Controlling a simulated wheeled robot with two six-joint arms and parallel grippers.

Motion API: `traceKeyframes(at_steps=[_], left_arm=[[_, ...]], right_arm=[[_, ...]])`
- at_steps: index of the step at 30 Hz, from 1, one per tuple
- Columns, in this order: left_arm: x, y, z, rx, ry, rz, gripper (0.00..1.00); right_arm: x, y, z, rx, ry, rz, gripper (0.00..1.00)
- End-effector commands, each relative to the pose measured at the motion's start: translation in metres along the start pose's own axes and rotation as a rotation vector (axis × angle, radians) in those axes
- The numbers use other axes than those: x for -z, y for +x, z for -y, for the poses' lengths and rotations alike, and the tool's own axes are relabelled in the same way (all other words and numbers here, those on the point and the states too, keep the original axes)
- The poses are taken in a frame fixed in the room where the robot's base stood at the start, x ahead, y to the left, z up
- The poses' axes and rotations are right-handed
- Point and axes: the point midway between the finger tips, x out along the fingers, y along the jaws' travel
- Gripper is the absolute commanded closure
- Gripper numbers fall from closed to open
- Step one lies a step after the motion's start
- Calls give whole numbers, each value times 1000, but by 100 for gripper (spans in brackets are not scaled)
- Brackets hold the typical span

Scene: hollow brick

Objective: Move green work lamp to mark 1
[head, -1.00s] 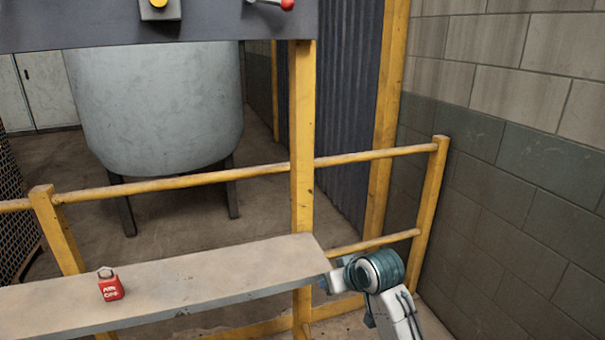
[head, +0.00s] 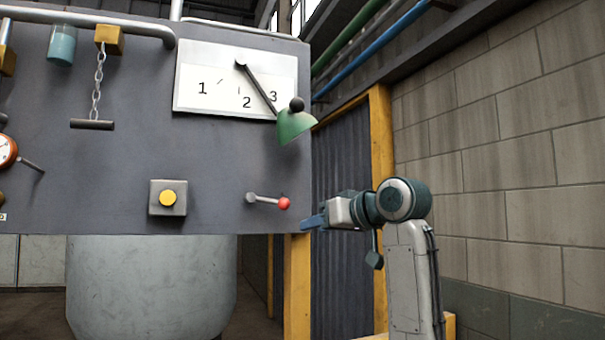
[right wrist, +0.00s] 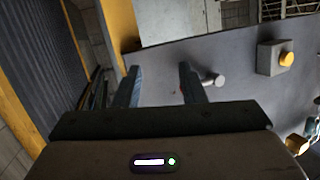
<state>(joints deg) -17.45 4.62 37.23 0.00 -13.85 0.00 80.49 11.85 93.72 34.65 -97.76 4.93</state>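The green work lamp (head: 297,122) has a green shade with a dark knob on top. It hangs on a dark arm that runs from a pivot on the white plate (head: 206,106) down and right, past the number 3. Mark 1 (head: 202,88) is the printed number at the plate's left. My right gripper (head: 313,222) is below the lamp, near the panel's lower right edge and apart from the lamp. In the right wrist view its two fingers (right wrist: 160,85) stand apart with nothing held. The lamp is not visible there. My left gripper is not in view.
The red-knobbed lever (head: 284,203) sits close left of my right gripper. A yellow button box (head: 167,197) and a hanging chain with a bar (head: 92,124) are further left on the grey panel (head: 110,200). A block wall (head: 500,150) stands at the right.

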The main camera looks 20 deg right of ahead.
Motion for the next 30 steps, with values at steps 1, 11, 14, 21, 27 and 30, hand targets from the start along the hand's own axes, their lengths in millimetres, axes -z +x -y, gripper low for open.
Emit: traceKeyframes(at_steps=[1, 11, 14, 21, 27, 30], left_arm=[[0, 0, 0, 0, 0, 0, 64], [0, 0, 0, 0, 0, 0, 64], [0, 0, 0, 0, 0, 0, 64], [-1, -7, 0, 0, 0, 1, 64], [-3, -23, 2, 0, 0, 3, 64], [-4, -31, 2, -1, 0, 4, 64]], right_arm=[[34, -22, 9, 16, -13, -39, 63], [166, -146, 61, 108, -78, -196, 63], [181, -166, 69, 123, -89, -216, 63], [193, -163, 76, 132, -93, -223, 63], [203, -128, 82, 133, -93, -223, 63], [207, -110, 84, 133, -94, -223, 63]])
